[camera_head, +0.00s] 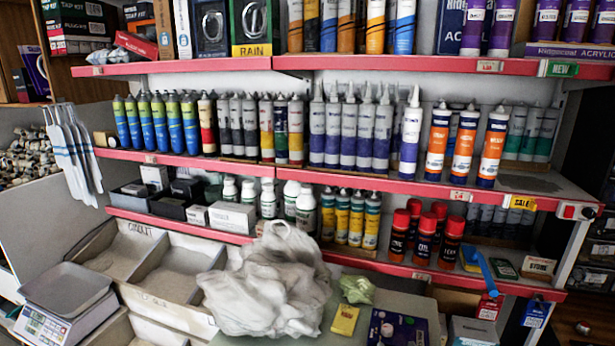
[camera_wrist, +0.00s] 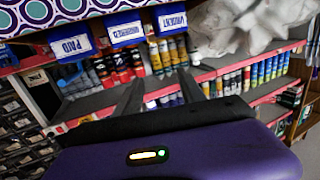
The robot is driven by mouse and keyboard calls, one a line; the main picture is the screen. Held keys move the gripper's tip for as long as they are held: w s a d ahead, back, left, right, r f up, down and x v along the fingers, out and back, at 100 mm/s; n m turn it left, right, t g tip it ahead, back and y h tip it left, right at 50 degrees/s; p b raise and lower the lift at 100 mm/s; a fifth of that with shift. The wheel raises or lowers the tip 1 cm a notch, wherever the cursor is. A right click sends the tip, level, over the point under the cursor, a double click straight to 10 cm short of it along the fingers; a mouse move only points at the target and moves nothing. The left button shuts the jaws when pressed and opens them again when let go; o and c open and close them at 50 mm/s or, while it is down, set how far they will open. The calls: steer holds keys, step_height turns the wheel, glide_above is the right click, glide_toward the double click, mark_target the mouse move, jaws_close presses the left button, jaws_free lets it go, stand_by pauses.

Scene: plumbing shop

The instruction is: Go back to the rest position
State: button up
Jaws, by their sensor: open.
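My gripper (camera_wrist: 160,82) shows in the wrist view as a purple body with two dark fingers. The fingers stand apart, and I see nothing held between them. Shelves of tubes and bottles lie beyond the fingertips. My gripper and arm do not show in the head view.
Red-edged shelves (camera_head: 330,172) of sealant tubes fill the head view. A crumpled white plastic bag (camera_head: 268,285) lies on the counter in front, beside a divided tray (camera_head: 165,275) and a scale (camera_head: 68,290). The wrist view shows blue-fronted boxes (camera_wrist: 72,47) and patterned cloth (camera_wrist: 60,12).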

steer(key=s+d+r+g, duration=0.1)
steer(key=s+d+g, duration=0.1)
steer(key=s, duration=3.9)
steer(key=shift+s+r, duration=0.15)
steer(key=shift+s, duration=0.15)
